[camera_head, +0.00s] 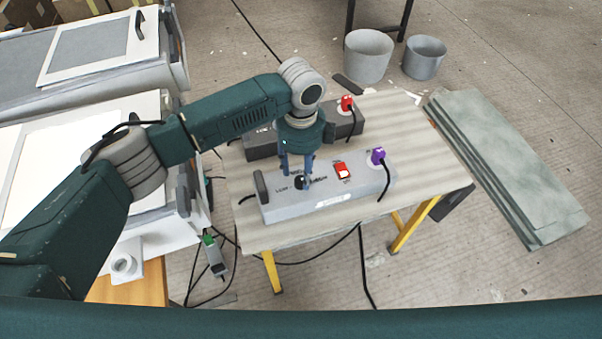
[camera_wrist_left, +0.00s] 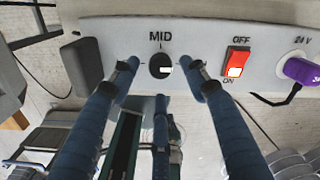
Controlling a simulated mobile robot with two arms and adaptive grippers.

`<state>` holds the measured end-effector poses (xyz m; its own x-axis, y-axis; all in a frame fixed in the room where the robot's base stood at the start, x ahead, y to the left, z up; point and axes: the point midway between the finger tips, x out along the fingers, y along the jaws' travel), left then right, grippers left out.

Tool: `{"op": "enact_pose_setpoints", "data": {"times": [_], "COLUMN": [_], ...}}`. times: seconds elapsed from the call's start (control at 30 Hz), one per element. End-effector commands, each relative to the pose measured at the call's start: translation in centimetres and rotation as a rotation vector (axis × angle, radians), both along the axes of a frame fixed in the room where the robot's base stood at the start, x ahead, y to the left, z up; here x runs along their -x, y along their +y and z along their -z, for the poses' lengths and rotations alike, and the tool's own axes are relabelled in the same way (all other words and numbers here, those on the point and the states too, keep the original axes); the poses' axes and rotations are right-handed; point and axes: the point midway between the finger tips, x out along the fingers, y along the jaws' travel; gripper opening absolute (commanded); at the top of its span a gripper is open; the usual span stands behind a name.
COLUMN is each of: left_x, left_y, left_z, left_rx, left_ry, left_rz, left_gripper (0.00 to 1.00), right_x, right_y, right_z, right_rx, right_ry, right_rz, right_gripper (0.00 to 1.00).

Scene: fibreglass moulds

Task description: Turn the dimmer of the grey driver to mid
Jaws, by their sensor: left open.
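The grey driver (camera_head: 350,187) lies on the workbench, a long light-grey box with a dark end piece. Its black dimmer knob (camera_wrist_left: 159,66) sits under the label MID in the left wrist view, with a white mark toward its right side. My left gripper (camera_head: 297,180) is above the dimmer, pointing down. In the head view the fingers partly hide the dimmer. My right gripper is not in view.
Beside the dimmer is a red rocker switch (camera_head: 342,170), then a purple plug (camera_head: 378,156) with a black cable. A darker driver (camera_head: 263,143) with a red plug (camera_head: 347,103) lies behind. The bench (camera_head: 432,170) has free room at right. Cables hang below its front edge.

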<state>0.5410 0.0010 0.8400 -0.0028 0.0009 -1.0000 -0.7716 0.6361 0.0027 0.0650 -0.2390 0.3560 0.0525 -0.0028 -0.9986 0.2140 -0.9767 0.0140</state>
Motion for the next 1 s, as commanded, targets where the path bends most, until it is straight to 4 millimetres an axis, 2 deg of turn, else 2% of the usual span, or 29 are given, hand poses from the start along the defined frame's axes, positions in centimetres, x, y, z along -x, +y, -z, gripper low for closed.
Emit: {"op": "enact_pose_setpoints", "data": {"times": [0.13, 0.33, 0.57, 0.8, 1.0], "left_x": [0.1, 0.0, 0.0, 0.0, 0.0], "left_y": [0.0, -0.1, -0.1, -0.1, -0.1], "left_z": [2.0, 3.1, 3.2, 3.2, 3.1], "left_rx": [-0.001, 0.001, 0.001, 0.001, 0.001], "left_ry": [0.002, -0.001, -0.002, -0.002, -0.002], "left_rz": [0.000, 0.001, 0.000, 0.000, -0.007], "left_gripper": [0.46, 0.46, 0.46, 0.01, 0.00], "right_x": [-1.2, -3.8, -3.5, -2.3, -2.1], "right_y": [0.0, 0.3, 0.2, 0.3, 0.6], "right_z": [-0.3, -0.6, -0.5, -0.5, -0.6], "right_rx": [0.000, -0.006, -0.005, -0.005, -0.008], "right_ry": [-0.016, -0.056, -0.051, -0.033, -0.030], "right_rz": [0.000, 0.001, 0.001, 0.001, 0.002], "right_gripper": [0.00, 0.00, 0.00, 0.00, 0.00]}}
